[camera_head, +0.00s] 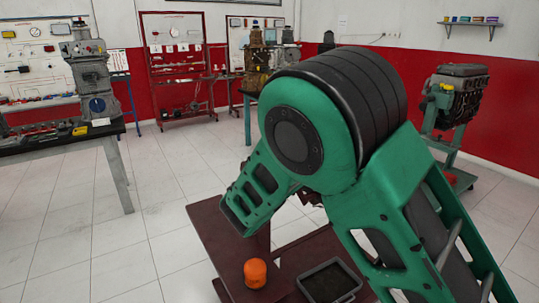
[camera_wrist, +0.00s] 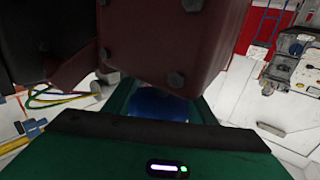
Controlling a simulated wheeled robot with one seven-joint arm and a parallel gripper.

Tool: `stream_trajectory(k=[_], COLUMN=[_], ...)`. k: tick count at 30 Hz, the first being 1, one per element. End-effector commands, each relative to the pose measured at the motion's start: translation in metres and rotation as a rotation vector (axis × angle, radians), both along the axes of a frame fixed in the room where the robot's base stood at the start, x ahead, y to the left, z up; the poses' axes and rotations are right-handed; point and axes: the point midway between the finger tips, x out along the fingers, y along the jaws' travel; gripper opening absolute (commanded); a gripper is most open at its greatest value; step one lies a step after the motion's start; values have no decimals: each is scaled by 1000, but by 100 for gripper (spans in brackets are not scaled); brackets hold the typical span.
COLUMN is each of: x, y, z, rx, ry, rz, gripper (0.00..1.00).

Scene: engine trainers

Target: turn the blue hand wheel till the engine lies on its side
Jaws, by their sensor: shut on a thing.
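The blue hand wheel (camera_wrist: 150,101) shows in the wrist view as a dark blue round patch, low in the middle, between the green sides of my gripper (camera_wrist: 160,106). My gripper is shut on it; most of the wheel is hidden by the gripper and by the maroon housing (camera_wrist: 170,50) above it. In the head view my green arm covers the gripper, the wheel and the engine being turned. Only part of the maroon stand (camera_head: 213,232) shows there, below the arm. How far the engine is tilted cannot be told.
On the stand's base are an orange canister (camera_head: 255,273) and a grey tray (camera_head: 330,283). A bench (camera_head: 60,143) with another engine (camera_head: 88,70) stands at left. A further engine on a green stand (camera_head: 455,98) is at right. White tiled floor is open at left.

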Motion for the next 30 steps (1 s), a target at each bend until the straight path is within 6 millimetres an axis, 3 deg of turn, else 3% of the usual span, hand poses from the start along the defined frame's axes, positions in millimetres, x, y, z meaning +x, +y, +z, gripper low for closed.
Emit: stream_trajectory(k=[6, 7, 9, 20, 30], x=[0, 0, 0, -4, -58], y=[-1, -1, -1, 1, 1], z=[0, 0, 0, 0, -1], rx=[-1, -1, -1, 0, -2], ry=[1, 1, 1, 1, 2], rz=[-2, -1, -1, 3, 4], gripper=[28, 55, 69, 69, 69])
